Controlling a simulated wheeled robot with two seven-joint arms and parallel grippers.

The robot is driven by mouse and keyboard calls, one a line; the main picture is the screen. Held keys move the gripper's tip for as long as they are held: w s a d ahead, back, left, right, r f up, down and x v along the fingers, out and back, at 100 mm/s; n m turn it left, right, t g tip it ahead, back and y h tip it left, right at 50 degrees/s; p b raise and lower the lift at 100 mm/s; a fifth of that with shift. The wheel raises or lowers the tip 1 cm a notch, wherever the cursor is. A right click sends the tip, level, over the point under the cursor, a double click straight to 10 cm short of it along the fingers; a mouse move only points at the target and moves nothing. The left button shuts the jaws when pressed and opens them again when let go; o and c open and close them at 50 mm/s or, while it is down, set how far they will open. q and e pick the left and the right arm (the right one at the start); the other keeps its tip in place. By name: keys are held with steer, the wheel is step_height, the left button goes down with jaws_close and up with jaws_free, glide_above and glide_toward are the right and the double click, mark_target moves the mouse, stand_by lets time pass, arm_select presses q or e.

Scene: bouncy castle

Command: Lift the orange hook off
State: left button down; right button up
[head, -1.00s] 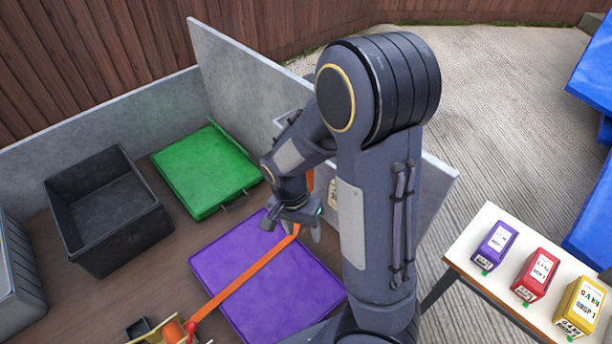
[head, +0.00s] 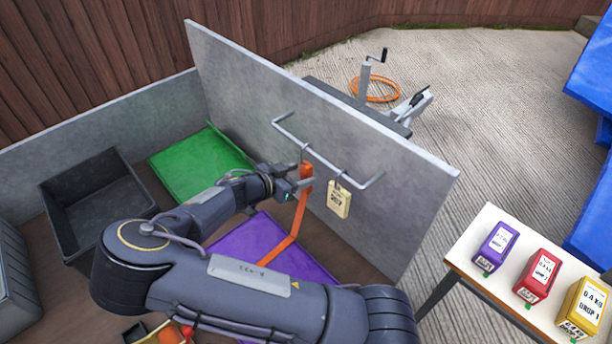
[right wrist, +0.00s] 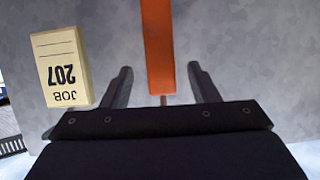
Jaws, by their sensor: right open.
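The orange hook (head: 305,171) hangs from a metal rail (head: 325,165) on the grey panel, with a long orange strap (head: 295,228) running down from it to the purple mat. My right gripper (head: 303,187) is open at the hook's upper part. In the right wrist view, the orange piece (right wrist: 158,45) runs between my two spread fingers (right wrist: 160,72), with a visible gap on each side. A thin metal bit shows at its end, partly hidden behind the gripper body. My left gripper is not in view.
A cream tag marked JOB 207 (head: 339,199) hangs on the same rail, just right of the hook; it is close beside my finger in the right wrist view (right wrist: 62,68). A black bin (head: 95,205) and green mat (head: 195,163) lie left. Coloured boxes stand on a table (head: 467,245).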

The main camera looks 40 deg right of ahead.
mark_target(303, 174)
steer(key=p+x, duration=0.1)
steer(key=x, duration=0.4)
steer(key=shift+w+f, duration=0.1)
steer(key=c, duration=1.1)
